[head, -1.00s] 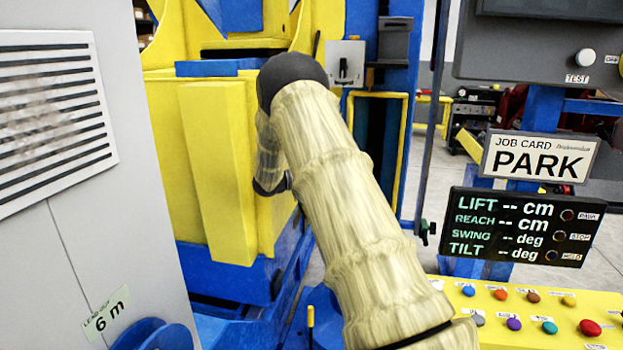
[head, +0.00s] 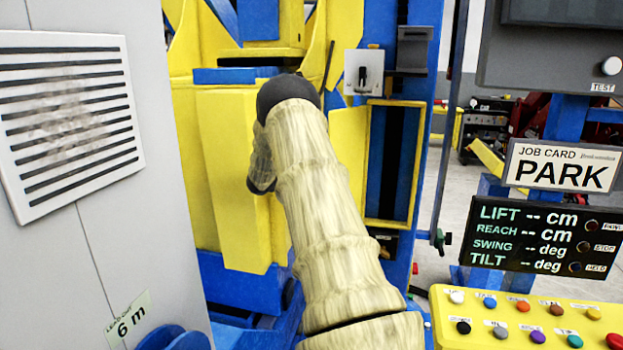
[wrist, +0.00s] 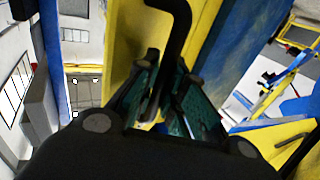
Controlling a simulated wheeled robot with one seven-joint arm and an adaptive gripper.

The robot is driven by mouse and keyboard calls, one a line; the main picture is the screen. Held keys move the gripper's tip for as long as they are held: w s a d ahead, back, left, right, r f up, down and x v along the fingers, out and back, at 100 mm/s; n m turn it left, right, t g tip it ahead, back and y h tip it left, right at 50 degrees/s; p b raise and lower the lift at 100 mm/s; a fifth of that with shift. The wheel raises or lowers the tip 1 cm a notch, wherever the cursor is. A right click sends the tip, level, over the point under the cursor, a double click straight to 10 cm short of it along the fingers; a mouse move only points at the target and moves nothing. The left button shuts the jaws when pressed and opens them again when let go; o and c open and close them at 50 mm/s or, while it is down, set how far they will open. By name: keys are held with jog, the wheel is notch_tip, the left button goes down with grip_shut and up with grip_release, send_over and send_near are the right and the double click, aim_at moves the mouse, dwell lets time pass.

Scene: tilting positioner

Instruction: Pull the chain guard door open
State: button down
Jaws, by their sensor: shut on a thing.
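The chain guard door (head: 349,150) appears as a yellow panel left of a yellow-framed opening with a dark inside. It stands swung out from the opening, and my arm covers part of it. In the wrist view the yellow door panel (wrist: 122,45) rises beside a bent black handle (wrist: 180,18). My gripper (wrist: 165,88) is shut on the handle's lower part, its ribbed green pads on either side. In the head view my arm hides the gripper and handle.
A grey cabinet (head: 105,250) with a vent stands close on the left. A yellow button panel (head: 500,322) and a dark readout (head: 540,235) stand on the right. The yellow-framed opening (head: 418,165) lies right of my arm. Open floor shows beyond.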

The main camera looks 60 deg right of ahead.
jog(key=shift+w+d, duration=0.1)
dwell(0.4)
jog(key=c, duration=1.8)
grip_release()
jog(key=shift+o, duration=0.2)
jog(key=v, duration=1.2)
jog(key=shift+d+f, duration=0.1)
